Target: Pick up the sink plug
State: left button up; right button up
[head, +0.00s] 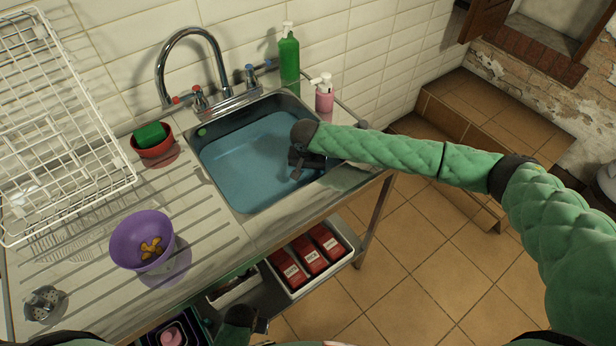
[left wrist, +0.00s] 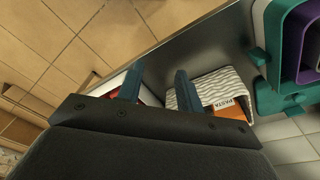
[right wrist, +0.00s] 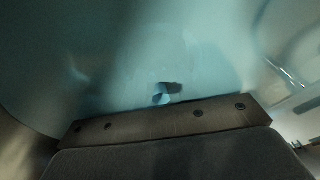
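The sink (head: 222,183) is filled with blue water, and I cannot make out a plug on its bottom in the head view. My right gripper (head: 297,172) reaches over the right part of the sink, pointing down at the water. In the right wrist view, a small pale blue piece with a dark part beside it (right wrist: 162,94) shows just beyond the gripper's bar. I cannot tell whether this is the plug or fingertips. My left gripper (left wrist: 158,86) is open and empty, low in front of the counter; it also shows at the bottom of the head view (head: 250,322).
A tap (head: 192,40) stands behind the sink. A green bottle (head: 289,56) and pink soap dispenser (head: 324,95) stand at its back right. A red bowl (head: 155,148), purple bowl (head: 140,240) and white rack (head: 70,190) are left. Red boxes (head: 310,256) fill a shelf tray below.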

aim_at(308, 170)
jog(key=c, duration=0.4)
pick_arm(q)
jog(key=shift+w, duration=0.1)
